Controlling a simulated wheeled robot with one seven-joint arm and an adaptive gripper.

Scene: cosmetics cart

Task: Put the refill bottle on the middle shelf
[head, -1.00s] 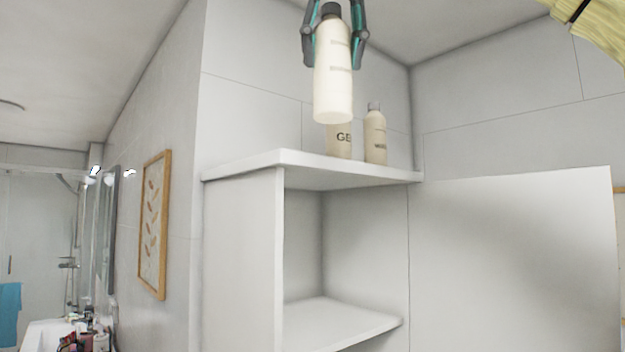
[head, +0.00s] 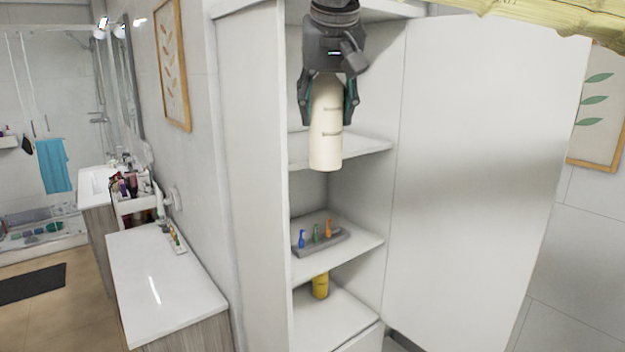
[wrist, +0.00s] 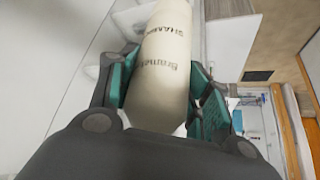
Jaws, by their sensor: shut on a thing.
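The refill bottle (head: 326,145) is a cream cylinder with small dark print. My gripper (head: 328,112) is shut on its upper part from above, with one finger on each side. The bottle hangs upright in front of the open cabinet, its base free and overlapping the upper shelf (head: 365,146) in the head view. Below that, the middle shelf (head: 366,246) carries a grey holder (head: 322,242) with blue, green and orange items. In the wrist view the bottle (wrist: 165,62) lies between the teal finger pads, its lettering showing. Its cap is hidden.
A yellow container (head: 320,286) stands on the lower shelf (head: 345,318). The open cabinet door (head: 470,170) is on the right, the cabinet's side wall (head: 252,180) on the left. A white counter (head: 150,280) stands further left. The upper shelf's visible part looks clear.

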